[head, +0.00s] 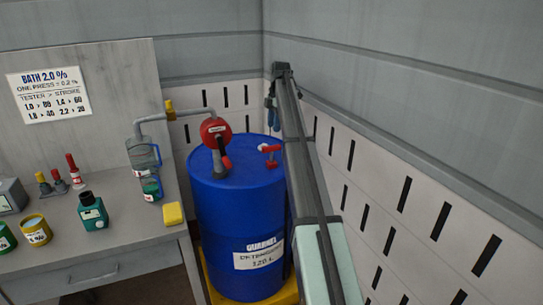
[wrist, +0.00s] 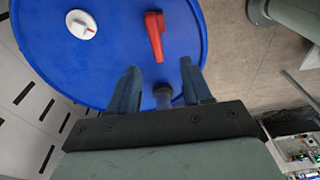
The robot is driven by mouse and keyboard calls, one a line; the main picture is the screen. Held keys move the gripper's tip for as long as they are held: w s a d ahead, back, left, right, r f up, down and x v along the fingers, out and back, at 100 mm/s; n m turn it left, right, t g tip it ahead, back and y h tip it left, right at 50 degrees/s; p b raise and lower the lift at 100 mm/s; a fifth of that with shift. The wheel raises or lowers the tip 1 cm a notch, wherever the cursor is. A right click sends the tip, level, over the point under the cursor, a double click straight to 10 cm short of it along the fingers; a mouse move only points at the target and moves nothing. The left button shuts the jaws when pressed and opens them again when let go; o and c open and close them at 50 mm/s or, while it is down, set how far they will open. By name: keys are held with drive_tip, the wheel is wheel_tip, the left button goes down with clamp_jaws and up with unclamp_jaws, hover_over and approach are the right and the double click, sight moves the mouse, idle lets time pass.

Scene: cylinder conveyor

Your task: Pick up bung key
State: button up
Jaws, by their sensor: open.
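A small red T-shaped piece (head: 270,149), which looks like the bung key, is at the right back of the blue drum's lid (head: 240,173). My gripper (head: 271,103) is open and empty, above and behind it, apart from the lid. In the wrist view my gripper (wrist: 160,86) has its two blue fingers spread. Beyond them on the drum (wrist: 55,55) show a red handle-like piece (wrist: 154,38) and a round white cap with a red mark (wrist: 82,25). I cannot tell for sure which of these is the key.
A red pump (head: 215,132) with a crank and grey pipe stands on the lid's left. A desk (head: 105,248) at left holds bottles, jars and a yellow sponge (head: 173,213). Slotted wall panels (head: 375,205) close in the drum's right and back. Above the lid's front is clear.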

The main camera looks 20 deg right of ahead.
hover_over(271, 152)
drive_tip(key=f, duration=0.7)
drive_tip(key=shift+w+d+f, duration=0.1)
drive_tip(key=shift+d+f, duration=0.15)
drive_tip(key=shift+f, duration=0.15)
drive_tip(key=shift+w+f, duration=0.2)
drive_tip(key=shift+f, duration=1.3)
drive_tip(key=shift+w+f, duration=0.15)
drive_tip(key=shift+f, duration=1.35)
drive_tip(key=shift+c, duration=0.2)
clamp_jaws()
